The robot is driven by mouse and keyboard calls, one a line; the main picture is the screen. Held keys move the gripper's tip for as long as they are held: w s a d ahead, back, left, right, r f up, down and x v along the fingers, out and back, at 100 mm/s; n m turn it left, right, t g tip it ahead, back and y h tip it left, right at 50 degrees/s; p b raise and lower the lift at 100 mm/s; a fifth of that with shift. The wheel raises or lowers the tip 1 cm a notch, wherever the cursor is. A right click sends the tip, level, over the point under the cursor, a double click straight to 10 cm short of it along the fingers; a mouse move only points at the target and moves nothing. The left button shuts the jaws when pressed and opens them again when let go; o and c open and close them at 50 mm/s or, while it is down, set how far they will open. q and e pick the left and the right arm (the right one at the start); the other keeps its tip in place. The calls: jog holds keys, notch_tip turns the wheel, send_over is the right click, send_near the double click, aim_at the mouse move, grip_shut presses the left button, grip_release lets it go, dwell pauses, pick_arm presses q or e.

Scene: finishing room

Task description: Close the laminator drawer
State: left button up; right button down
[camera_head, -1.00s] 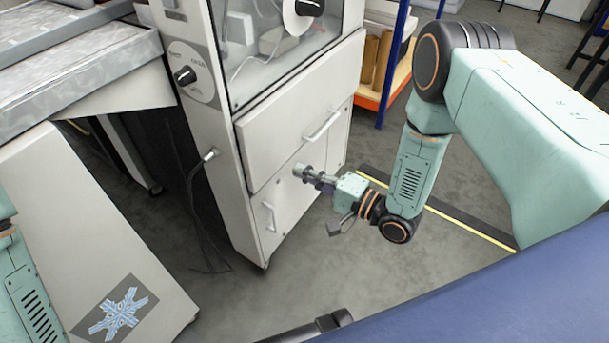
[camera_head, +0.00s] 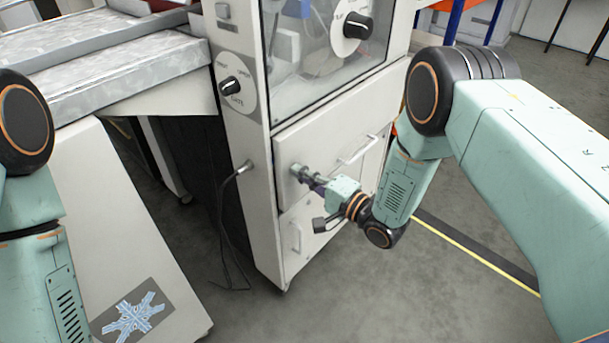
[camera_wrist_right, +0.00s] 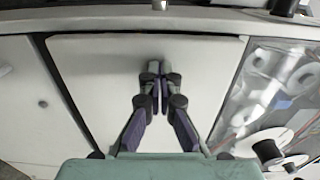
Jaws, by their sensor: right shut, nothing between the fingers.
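The laminator (camera_head: 262,240) is a tall pale cabinet with a glazed upper part. Its drawer (camera_head: 325,135) is the wide pale front below the window, with a bar handle (camera_head: 358,150) on it. The front looks nearly flush; I cannot tell how far it stands out. My right gripper (camera_head: 299,171) is shut and empty, in front of the left part of the drawer front. In the right wrist view, my right gripper (camera_wrist_right: 156,70) points at a plain pale panel (camera_wrist_right: 95,75) with dark gaps along its edges; contact is unclear. My left gripper is out of view.
Below the drawer is a cupboard door (camera_head: 302,235) with a small handle. A cable (camera_head: 222,215) hangs from the cabinet's left side. A grey-topped machine (camera_head: 140,70) stands at the left. The floor (camera_head: 400,290) at the front right is clear, crossed by a yellow line (camera_head: 480,258).

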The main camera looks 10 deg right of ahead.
jog(key=shift+w+a, duration=0.1)
pick_arm(q)
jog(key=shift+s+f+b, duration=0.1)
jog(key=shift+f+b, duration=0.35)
jog(key=shift+b, duration=0.1)
pick_arm(e)
jog(key=x, duration=0.2)
jog(key=shift+w+a+r, duration=0.2)
jog(key=shift+w+a, duration=0.05)
jog(key=shift+a, duration=0.05)
